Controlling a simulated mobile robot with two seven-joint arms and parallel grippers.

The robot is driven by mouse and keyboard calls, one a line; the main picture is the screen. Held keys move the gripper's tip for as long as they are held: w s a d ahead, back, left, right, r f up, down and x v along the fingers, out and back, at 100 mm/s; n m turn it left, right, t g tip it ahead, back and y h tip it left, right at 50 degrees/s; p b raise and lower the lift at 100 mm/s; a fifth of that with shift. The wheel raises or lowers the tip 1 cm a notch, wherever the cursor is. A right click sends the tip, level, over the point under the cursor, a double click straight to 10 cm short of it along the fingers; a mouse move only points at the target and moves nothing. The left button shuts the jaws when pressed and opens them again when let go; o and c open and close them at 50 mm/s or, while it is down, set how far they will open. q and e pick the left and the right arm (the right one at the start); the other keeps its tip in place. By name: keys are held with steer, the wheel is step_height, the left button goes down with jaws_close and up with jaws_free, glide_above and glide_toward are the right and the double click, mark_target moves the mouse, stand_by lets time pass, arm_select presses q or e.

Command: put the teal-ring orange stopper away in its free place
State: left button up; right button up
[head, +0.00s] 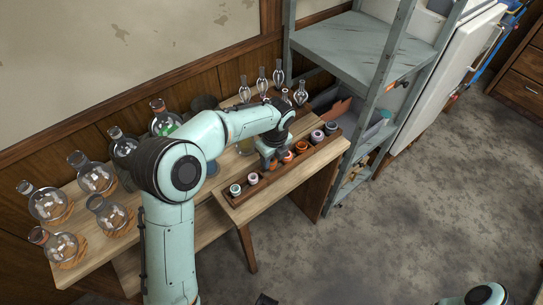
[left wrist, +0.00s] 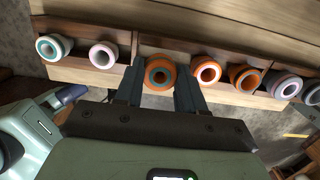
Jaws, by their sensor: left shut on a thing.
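The teal-ring orange stopper (left wrist: 160,73) shows end-on between the fingers of my left gripper (left wrist: 157,88) in the left wrist view. The fingers are closed on its sides. It lines up with the row of stoppers in the wooden rack (left wrist: 80,77); I cannot tell whether it is seated or just above. In the head view my left gripper (head: 273,160) is over the middle of the rack and hides the stopper.
A teal-ring white stopper (left wrist: 52,47) and a pinkish one (left wrist: 103,55) stand left of the held stopper. Orange stoppers (left wrist: 207,72) and a purple-ringed one (left wrist: 283,86) stand right. Round flasks (head: 95,178) stand left on the bench. A metal shelf (head: 362,48) rises behind right.

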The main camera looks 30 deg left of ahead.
mark_target(275, 164)
arm_select(q)
steer(key=shift+s+f+b, duration=0.1)
steer(key=shift+f+b, duration=0.2)
steer(key=shift+f, duration=0.55)
steer(key=shift+f, duration=0.4)
steer(key=o, duration=1)
steer(key=r, duration=0.4)
steer(key=d+r+p, duration=0.1)
steer(key=r, duration=0.4)
steer(key=r+p, duration=0.1)
steer(key=r, duration=0.3)
steer(key=shift+s+d+r, duration=0.15)
steer(key=shift+s+d, duration=0.1)
